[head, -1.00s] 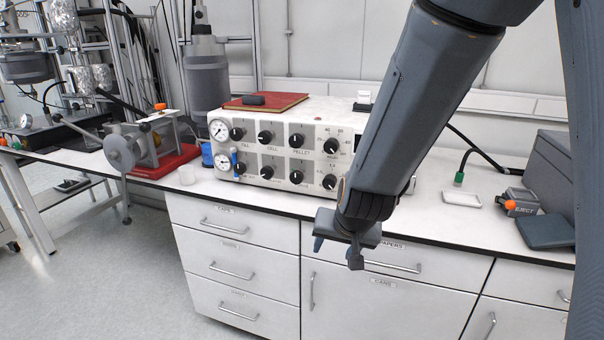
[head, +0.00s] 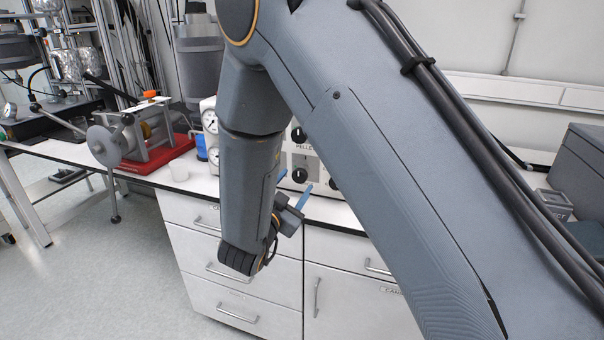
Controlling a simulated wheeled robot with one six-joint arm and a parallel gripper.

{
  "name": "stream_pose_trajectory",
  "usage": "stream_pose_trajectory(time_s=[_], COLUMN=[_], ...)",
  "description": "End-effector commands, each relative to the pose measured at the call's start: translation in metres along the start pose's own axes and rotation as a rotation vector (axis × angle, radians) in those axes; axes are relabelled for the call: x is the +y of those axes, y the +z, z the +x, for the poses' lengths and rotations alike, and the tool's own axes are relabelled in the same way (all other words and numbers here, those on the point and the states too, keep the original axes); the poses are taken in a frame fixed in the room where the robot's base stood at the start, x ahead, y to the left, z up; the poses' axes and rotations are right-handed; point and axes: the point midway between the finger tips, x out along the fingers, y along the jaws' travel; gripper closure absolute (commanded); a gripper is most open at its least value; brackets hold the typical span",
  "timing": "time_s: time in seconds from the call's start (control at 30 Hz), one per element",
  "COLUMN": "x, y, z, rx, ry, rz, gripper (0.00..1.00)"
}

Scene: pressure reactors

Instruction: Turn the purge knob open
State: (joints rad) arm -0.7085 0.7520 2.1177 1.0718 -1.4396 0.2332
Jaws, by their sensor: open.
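The control box (head: 307,162) with rows of black knobs stands on the bench, mostly hidden behind my arm. Another lower knob (head: 333,184) is partly covered. I cannot read which one is the purge knob; it may be hidden. My gripper (head: 293,186) is open and empty in front of the box's lower front, its two blue fingers pointing at the panel. The fingers overlap the panel in the picture; I see no clear contact with a knob.
Pressure gauges (head: 209,121) sit at the box's left end. A hand-wheel device (head: 104,146) on a red base is further left. Drawers (head: 205,240) are below.

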Motion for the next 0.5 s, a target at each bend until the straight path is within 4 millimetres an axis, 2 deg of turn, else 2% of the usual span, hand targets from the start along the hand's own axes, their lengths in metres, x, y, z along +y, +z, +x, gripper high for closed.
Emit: stream_pose_trajectory(time_s=[0.3, 0.5], x=[0.000, 0.000], y=[-0.001, -0.001], z=[0.046, 0.058], rx=[-0.001, -0.001], ry=[0.001, 0.000], rz=[0.000, 0.000], gripper=[0.47, 0.47])
